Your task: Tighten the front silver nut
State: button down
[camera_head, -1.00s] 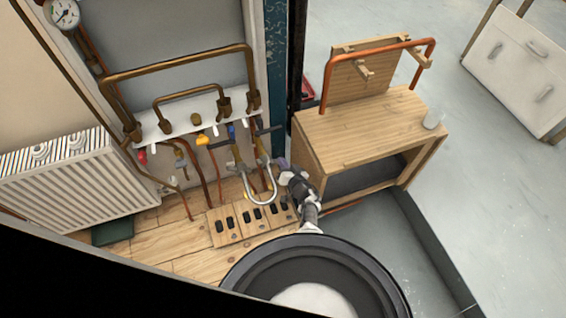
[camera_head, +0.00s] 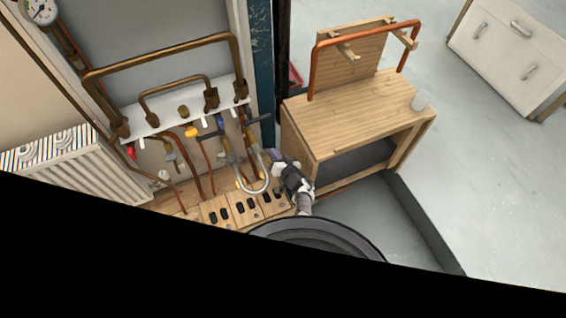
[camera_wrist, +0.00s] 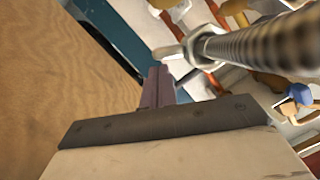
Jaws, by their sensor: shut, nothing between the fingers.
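In the wrist view my gripper (camera_wrist: 157,88) has its two purple fingers together, with nothing between them. The silver nut (camera_wrist: 203,42) is close up, just right of and beyond the fingertips, on the end of a ribbed silver hose (camera_wrist: 262,46). I cannot tell whether the fingers touch the nut. In the head view my gripper (camera_head: 279,169) is beside the right side of the U-shaped silver hose (camera_head: 262,184). The nuts at the hose ends are too small to tell apart there.
A wooden bench (camera_head: 350,115) with a copper pipe (camera_head: 365,33) stands right of my gripper. Copper pipes and valves (camera_head: 193,131) crowd the left. Wooden blocks with black slots (camera_head: 243,208) lie below the hose. Open grey floor (camera_head: 470,190) is at the right.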

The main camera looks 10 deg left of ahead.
jog(key=p+v, duration=0.6)
jog(key=v, duration=0.6)
jog(key=shift+s+d+r, duration=0.15)
jog(key=shift+s+d, duration=0.05)
jog(key=shift+s, duration=0.1)
